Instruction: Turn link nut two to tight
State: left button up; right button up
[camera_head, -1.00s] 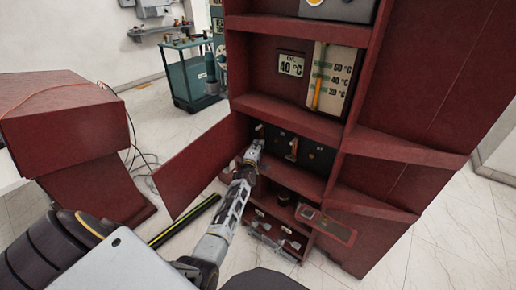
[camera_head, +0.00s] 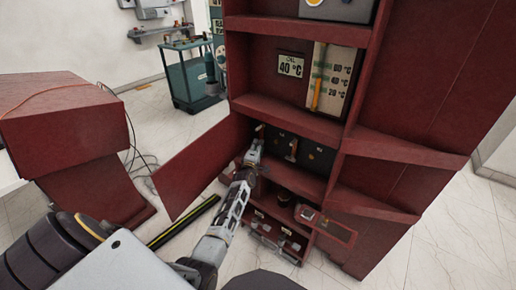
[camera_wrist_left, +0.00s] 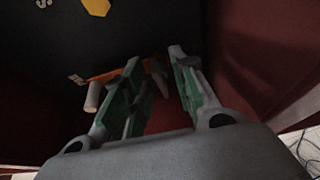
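My left gripper (camera_head: 253,150) reaches into the middle compartment of the red cabinet, in front of its dark back panel (camera_head: 318,157). In the left wrist view its two green-padded fingers (camera_wrist_left: 156,62) stand apart, with a gap between them. An orange link (camera_wrist_left: 106,75) runs behind the left finger, with a pale cylindrical piece (camera_wrist_left: 93,97) beside it. A small grey piece shows beyond the gap, too dark to identify. In the head view an orange link (camera_head: 292,150) hangs right of the gripper. I cannot tell which nut is number two. My right gripper is not in view.
The red cabinet's door (camera_head: 200,168) stands open to the left of my left arm. A shelf edge (camera_head: 295,180) lies below the compartment. A yellow hexagonal piece (camera_wrist_left: 97,6) is on the dark panel. A red block (camera_head: 65,125) stands at the far left.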

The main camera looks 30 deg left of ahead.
pick_arm(q)
jog(key=shift+s, duration=0.2)
jog(key=v, duration=1.1)
jog(key=shift+s, duration=0.25)
jog(key=shift+d, duration=0.15)
dwell(0.7)
